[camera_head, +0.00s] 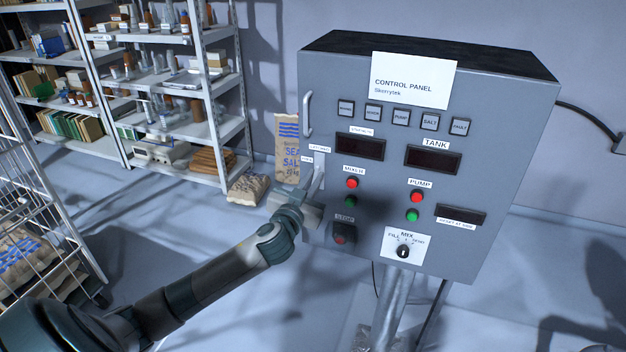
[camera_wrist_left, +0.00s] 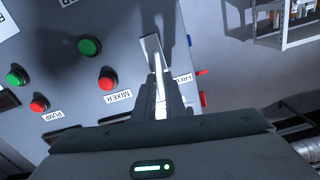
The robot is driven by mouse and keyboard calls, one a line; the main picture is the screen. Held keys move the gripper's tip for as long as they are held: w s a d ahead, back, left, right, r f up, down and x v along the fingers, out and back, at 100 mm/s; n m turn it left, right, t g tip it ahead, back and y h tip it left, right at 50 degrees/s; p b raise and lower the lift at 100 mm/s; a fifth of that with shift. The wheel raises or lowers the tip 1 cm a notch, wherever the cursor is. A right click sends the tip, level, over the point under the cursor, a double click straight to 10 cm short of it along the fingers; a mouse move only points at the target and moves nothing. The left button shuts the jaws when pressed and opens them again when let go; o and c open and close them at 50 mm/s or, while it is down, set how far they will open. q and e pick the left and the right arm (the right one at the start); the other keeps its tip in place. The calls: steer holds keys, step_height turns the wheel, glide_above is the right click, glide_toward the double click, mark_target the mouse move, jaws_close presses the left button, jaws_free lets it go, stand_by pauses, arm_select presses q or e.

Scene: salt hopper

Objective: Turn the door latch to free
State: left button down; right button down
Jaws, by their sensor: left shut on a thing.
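The grey control panel box (camera_head: 480,250) has its door facing me. The door latch (camera_head: 319,170) is a pale metal lever at the door's left edge, below a small label. In the left wrist view the latch (camera_wrist_left: 151,46) shows as a bright metal piece running down between my fingers. My left gripper (camera_head: 312,194) is shut on the latch lever; the fingers also show in the left wrist view (camera_wrist_left: 164,98). A FREE label (camera_wrist_left: 184,79) is just right of the fingers there. The fingers hide part of the lever, so its exact angle is hard to tell. My right gripper is not in view.
A salt sack (camera_head: 287,140) stands behind the panel's left side. Shelves (camera_head: 170,100) are at back left.

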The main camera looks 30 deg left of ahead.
arm_select(q)
steer(key=m, duration=0.5)
steer(key=m+p, duration=0.1)
steer(key=m, duration=0.4)
steer(key=m+p, duration=0.1)
steer(key=m, duration=0.5)
steer(key=shift+d+f, duration=0.35)
steer(key=c, duration=1.8)
jaws_free()
